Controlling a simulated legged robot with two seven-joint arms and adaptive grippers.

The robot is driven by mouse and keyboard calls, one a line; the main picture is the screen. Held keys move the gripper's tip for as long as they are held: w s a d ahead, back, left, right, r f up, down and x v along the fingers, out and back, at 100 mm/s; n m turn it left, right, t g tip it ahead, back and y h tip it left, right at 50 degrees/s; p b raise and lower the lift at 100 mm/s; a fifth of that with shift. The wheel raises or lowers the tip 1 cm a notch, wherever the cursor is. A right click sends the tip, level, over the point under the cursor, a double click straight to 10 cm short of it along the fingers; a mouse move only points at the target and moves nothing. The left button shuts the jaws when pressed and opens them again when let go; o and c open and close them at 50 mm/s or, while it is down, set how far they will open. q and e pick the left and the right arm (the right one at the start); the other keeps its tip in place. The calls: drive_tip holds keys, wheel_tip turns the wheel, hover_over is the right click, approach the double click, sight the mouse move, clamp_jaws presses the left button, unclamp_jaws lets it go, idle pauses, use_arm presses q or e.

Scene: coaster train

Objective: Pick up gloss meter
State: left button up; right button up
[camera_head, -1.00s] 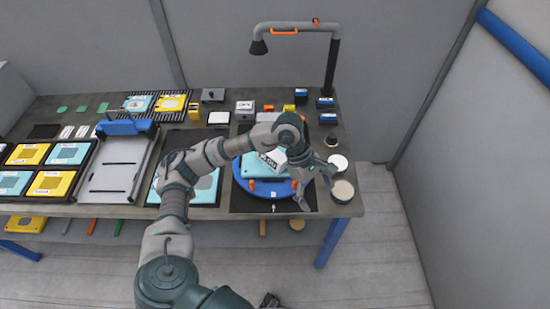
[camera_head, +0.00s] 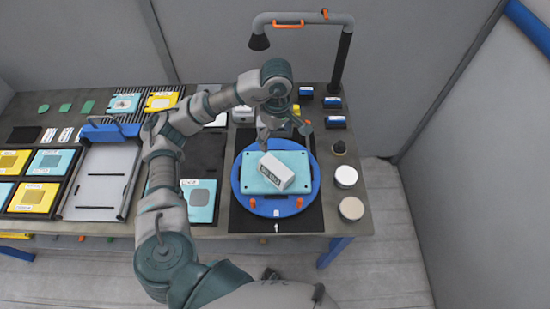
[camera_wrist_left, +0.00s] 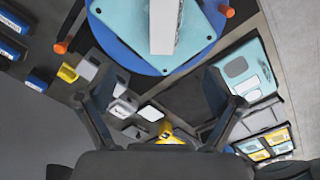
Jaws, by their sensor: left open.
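The gloss meter appears to be the pale box with a dark printed label (camera_head: 285,172), lying at an angle on a teal panel (camera_head: 258,183). The panel rests on a round blue turntable (camera_head: 290,208). My left gripper (camera_head: 284,134) is open and empty at the back edge of the turntable, behind the box and apart from it. In the left wrist view the box (camera_wrist_left: 165,25) shows at the top centre, beyond the spread fingers (camera_wrist_left: 164,88). My right gripper is not in view.
A lamp arm (camera_head: 345,65) rises at the back right. Small blue boxes (camera_head: 334,121) and round discs (camera_head: 346,176) stand right of the turntable. A grey tray (camera_head: 103,180) and yellow and teal panels (camera_head: 33,197) lie to the left.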

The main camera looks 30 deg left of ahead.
use_arm(q)
drive_tip(key=b, duration=0.1)
hover_over(274, 167)
drive_tip(key=f, duration=0.6)
drive_tip(key=shift+w+d+f, duration=0.2)
drive_tip(key=shift+d+f, duration=0.05)
drive_tip(key=f, duration=0.4)
drive_tip(key=shift+w+a+f, duration=0.15)
drive_tip(key=shift+w+f, duration=0.05)
drive_tip(key=shift+f, duration=0.05)
drive_tip(key=shift+a+f, duration=0.2)
drive_tip(key=shift+f, duration=0.45)
drive_tip(key=f, duration=0.2)
drive_tip(key=s+f+p, duration=0.1)
drive_tip(key=f, duration=0.1)
drive_tip(key=shift+d+f, duration=0.15)
drive_tip(key=shift+f, duration=0.05)
drive_tip(key=shift+d+f, duration=0.15)
drive_tip(key=shift+f, duration=0.1)
drive_tip(key=c, duration=1.7)
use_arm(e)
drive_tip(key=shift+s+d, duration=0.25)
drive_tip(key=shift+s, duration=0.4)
use_arm(q)
drive_tip(key=shift+w+r, duration=0.1)
drive_tip(key=shift+r, duration=0.05)
